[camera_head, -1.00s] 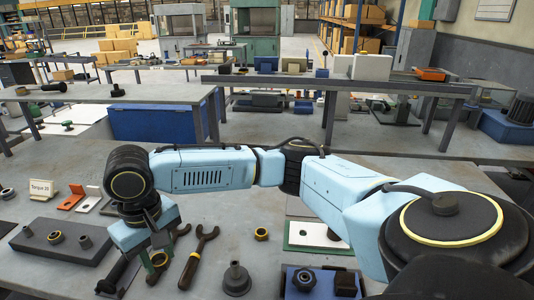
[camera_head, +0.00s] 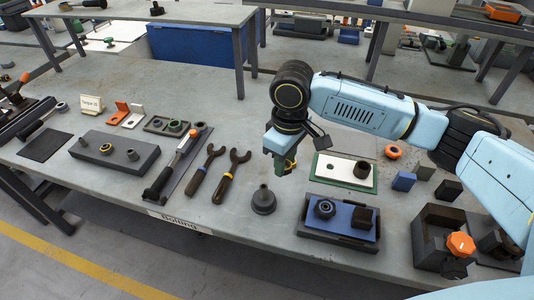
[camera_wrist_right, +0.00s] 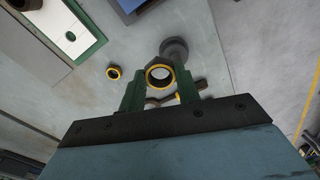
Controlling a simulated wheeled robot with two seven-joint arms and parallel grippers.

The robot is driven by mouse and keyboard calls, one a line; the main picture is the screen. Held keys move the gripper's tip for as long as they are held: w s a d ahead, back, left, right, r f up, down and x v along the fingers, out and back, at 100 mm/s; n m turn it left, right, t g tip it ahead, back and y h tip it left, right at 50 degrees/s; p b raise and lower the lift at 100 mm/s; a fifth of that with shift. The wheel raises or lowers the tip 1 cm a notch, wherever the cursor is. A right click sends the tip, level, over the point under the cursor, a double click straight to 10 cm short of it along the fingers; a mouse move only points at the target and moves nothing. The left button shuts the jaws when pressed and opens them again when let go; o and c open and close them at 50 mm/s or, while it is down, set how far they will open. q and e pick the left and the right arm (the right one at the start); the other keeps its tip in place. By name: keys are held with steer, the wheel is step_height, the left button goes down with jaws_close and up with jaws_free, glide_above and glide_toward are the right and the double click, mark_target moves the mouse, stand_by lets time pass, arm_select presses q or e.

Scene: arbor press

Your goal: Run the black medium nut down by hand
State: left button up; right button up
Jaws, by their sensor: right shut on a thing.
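My right gripper (camera_head: 284,166) points down above the bench, right of the two open-ended wrenches (camera_head: 232,176). In the right wrist view its green fingers (camera_wrist_right: 160,90) are shut on a black nut with a yellow ring (camera_wrist_right: 159,74). A blue block (camera_head: 338,229) at the right holds a black round fitting (camera_head: 324,208). My left gripper is out of view.
A grey flared post (camera_head: 263,200) stands close to the gripper; it also shows in the wrist view (camera_wrist_right: 174,48). A white plate on a green base (camera_head: 338,168), an orange nut (camera_head: 393,151) and a torque wrench (camera_head: 178,160) lie around.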

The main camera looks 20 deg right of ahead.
mark_target(264, 186)
steer(key=a+n+p, duration=0.1)
steer(key=n+p, duration=0.1)
steer(key=n, duration=0.2)
steer(key=w+a+n+p, duration=0.1)
steer(key=n+p, duration=0.2)
steer(key=n, duration=0.2)
steer(key=a+n+p, duration=0.2)
steer(key=n, duration=0.3)
steer(key=shift+w+f+p, duration=0.3)
steer(key=shift+f+p, duration=0.05)
steer(key=shift+f, duration=0.05)
steer(key=n, duration=0.1)
steer(key=n+p, duration=0.1)
steer(key=n, duration=0.1)
steer(key=shift+a+f+n, duration=0.3)
steer(key=shift+n, duration=0.1)
steer(key=shift+f, duration=0.35)
step_height(264, 186, down, 3)
steer(key=b, duration=0.4)
steer(key=shift+f, duration=0.1)
steer(key=shift+f, duration=0.35)
steer(key=shift+f, duration=0.15)
